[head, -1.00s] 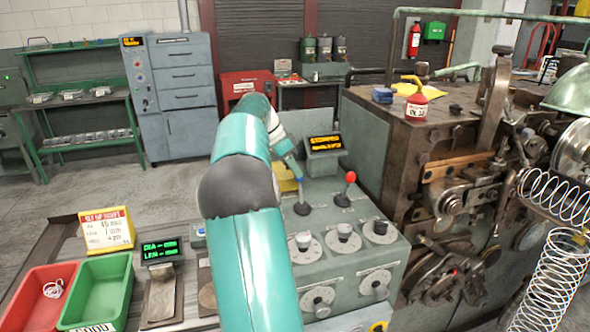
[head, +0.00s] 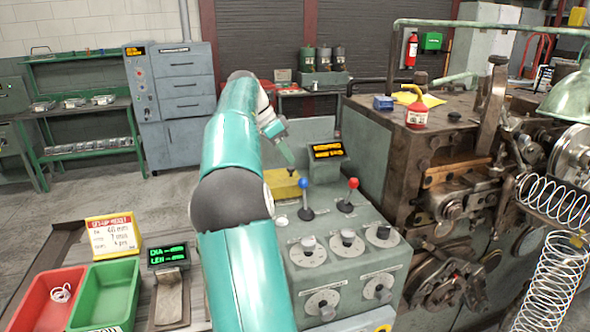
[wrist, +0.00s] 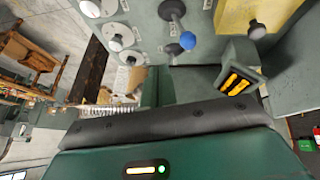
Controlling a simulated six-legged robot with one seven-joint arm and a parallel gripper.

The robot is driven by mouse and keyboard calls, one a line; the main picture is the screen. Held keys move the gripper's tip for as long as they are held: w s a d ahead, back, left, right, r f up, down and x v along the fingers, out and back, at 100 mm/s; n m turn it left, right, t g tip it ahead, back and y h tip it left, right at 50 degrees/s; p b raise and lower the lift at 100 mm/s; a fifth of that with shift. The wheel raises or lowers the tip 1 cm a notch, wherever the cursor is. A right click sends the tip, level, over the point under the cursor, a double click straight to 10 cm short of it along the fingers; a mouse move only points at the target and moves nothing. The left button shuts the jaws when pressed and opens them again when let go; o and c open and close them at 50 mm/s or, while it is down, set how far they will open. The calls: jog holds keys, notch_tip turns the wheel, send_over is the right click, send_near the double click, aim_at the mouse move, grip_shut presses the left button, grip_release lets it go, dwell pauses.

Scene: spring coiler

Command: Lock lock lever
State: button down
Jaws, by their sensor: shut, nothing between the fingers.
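A grey control panel (head: 345,250) carries two upright levers, one with a blue ball (head: 305,184) and one with a red ball (head: 352,184). I cannot tell from any label which is the lock lever. My gripper (head: 292,168) is shut and empty, behind and left of the blue-ball lever, above a yellow block (head: 283,189). It is apart from both levers. In the wrist view the blue ball (wrist: 187,41) shows at top centre and the yellow block (wrist: 240,15) at top right. The red ball cannot be made out there.
A small amber display (head: 326,151) stands behind the levers. Several dials (head: 348,243) cover the panel's front. The coiling machine (head: 450,170) stands to the right. Red and green bins (head: 105,292) lie at the left. My arm hides the panel's left side.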

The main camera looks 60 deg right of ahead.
jog(key=v, duration=0.3)
jog(key=shift+d, duration=0.2)
dwell(0.4)
jog(key=w+a+n+t, duration=0.2)
jog(key=a+n+t, duration=0.35)
jog(key=a, duration=0.85)
jog(key=w+a+n+t, duration=0.25)
jog(key=a+n, duration=0.55)
jog(key=a, duration=0.7)
jog(key=s+a+f+n+t+y, duration=0.1)
jog(key=s+a+f+n, duration=0.2)
jog(key=a, duration=0.5)
jog(key=s+a+f+n+t+y, duration=0.1)
jog(key=s+a+f+n, duration=0.3)
jog(key=a, duration=0.3)
jog(key=s+a+f+n+y, duration=0.1)
jog(key=s+a+f+n, duration=0.2)
jog(key=a+f+n, duration=0.2)
jog(key=a+f, duration=0.1)
jog(key=a, duration=0.2)
jog(key=shift+s+a+t, duration=0.2)
jog(key=shift+a+t, duration=0.2)
